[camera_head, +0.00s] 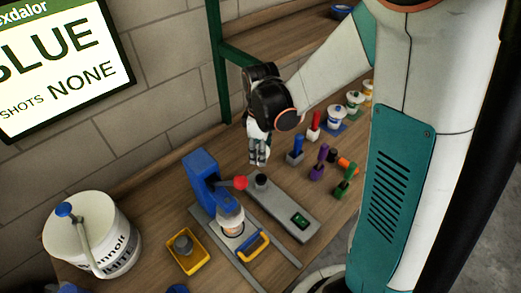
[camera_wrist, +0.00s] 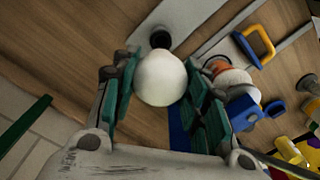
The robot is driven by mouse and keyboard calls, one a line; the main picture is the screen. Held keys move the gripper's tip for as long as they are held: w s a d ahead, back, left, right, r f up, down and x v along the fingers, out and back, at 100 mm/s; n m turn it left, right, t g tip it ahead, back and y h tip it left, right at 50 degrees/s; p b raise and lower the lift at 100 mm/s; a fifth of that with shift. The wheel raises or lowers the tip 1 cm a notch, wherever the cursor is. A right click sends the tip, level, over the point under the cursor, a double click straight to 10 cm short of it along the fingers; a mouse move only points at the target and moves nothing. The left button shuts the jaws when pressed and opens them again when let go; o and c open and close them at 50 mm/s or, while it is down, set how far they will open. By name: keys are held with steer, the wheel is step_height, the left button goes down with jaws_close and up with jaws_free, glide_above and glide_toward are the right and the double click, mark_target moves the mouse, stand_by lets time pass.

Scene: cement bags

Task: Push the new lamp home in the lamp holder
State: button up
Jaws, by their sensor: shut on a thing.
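The new lamp is a round white bulb (camera_wrist: 161,78) between the two green-padded fingers of my gripper (camera_wrist: 160,95) in the wrist view. My gripper is shut on it. The lamp holder is a small dark socket (camera_wrist: 160,38) on a grey base plate, just beyond the bulb in the wrist view. In the head view my gripper (camera_head: 259,152) points down above the lamp holder (camera_head: 261,181). I cannot tell whether the lamp touches the holder, as the bulb hides its lower end in the wrist view.
A blue press (camera_head: 202,176) with a red knob stands close left of the holder. A green switch (camera_head: 300,220) sits on the same base plate. A yellow tray (camera_head: 188,250) and white bucket (camera_head: 92,235) lie left. Several coloured tools (camera_head: 318,160) stand right.

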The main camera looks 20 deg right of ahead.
stand_by(0.3)
step_height(320, 180, down, 6)
steer(key=b, duration=0.6)
steer(key=shift+f+b, duration=1.15)
steer(key=shift+b, duration=0.75)
stand_by(4.9)
